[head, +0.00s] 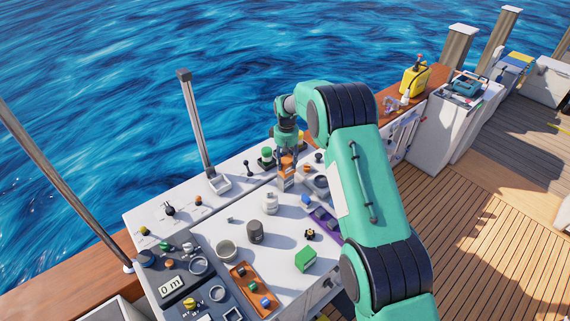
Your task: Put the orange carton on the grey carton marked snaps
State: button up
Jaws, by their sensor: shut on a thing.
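The orange carton (286,181) is upright below my gripper (287,156), toward the back of the white hatch top. It has a paler patch on its front. My gripper points down and is shut on the carton's upper part. The fingertips are small and partly hidden. I cannot tell whether the carton's base touches anything. I cannot make out the grey carton marked snaps; no such lettering is readable, and my arm hides part of the right side.
A white bottle (270,203), dark grey cylinder (255,232), grey cup (226,250) and green block (305,259) stand on the white top. An orange tray (239,272) with small parts lies in front. A green-topped knob (266,155) is close left of my gripper.

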jog(key=shift+w+a, duration=0.3)
jog(key=shift+w, duration=0.6)
jog(key=shift+w, duration=0.1)
jog(key=shift+w+a, duration=0.1)
jog(key=shift+w, duration=0.05)
jog(key=shift+f+p, duration=0.6)
jog(key=shift+f, duration=1.25)
jog(key=shift+f, duration=0.15)
jog(key=o, duration=1.3)
jog(key=shift+c, duration=0.2)
notch_tip(320, 180, up, 12)
jog(key=shift+r+b, duration=0.15)
jog(key=shift+b, duration=0.6)
